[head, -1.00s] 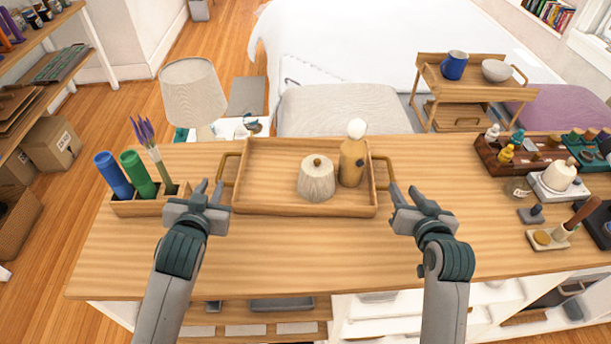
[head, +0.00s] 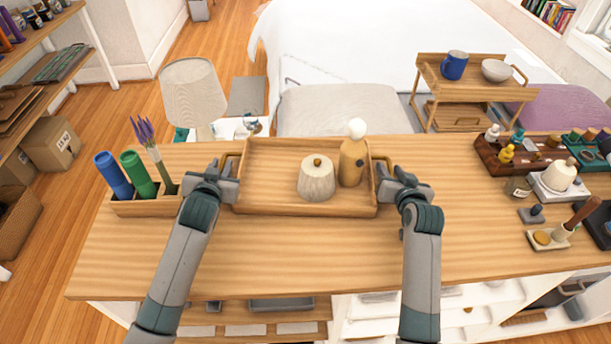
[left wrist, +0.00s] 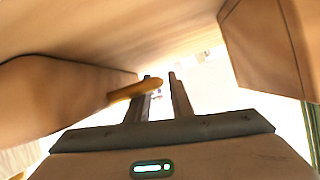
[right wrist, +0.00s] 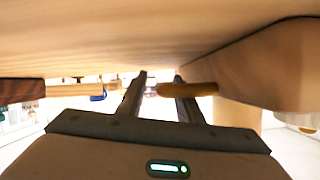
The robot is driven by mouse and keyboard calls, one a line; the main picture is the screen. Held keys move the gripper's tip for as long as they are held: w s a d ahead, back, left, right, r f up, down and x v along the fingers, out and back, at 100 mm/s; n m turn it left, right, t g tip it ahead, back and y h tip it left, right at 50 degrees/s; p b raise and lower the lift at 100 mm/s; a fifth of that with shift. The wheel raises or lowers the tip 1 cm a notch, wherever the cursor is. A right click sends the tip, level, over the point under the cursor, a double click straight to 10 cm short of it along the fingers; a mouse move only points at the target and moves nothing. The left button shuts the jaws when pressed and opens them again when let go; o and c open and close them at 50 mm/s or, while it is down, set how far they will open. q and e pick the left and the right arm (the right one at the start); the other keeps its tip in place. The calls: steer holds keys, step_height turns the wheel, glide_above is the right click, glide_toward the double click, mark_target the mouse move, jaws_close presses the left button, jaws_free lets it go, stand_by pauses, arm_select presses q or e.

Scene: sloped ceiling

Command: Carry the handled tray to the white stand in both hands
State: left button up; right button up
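The wooden handled tray (head: 262,207) lies flat on the counter and holds a ribbed cream jar (head: 317,182) and a tan bottle with a white round top (head: 351,164). My left gripper (head: 226,172) is at the tray's left handle; in the left wrist view the handle (left wrist: 128,93) reaches between its parted fingers. My right gripper (head: 386,175) is at the right handle; in the right wrist view that handle (right wrist: 200,89) also reaches between parted fingers. Neither looks closed on its handle. I cannot tell for sure which thing is the white stand.
On the wooden counter (head: 300,255), a caddy (head: 140,208) with blue and green cylinders stands just left of my left gripper. A dark rack (head: 490,160) and small items fill the right end. A lamp (head: 193,92) and a wooden cart (head: 470,95) stand behind. The counter's front is clear.

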arm_select(q)
steer(key=shift+c, duration=0.7)
arm_select(e)
steer(key=shift+c, duration=0.6)
arm_select(q)
jaws_close()
arm_select(e)
steer(key=c, duration=0.5)
jaws_close()
steer(key=shift+r, duration=0.1)
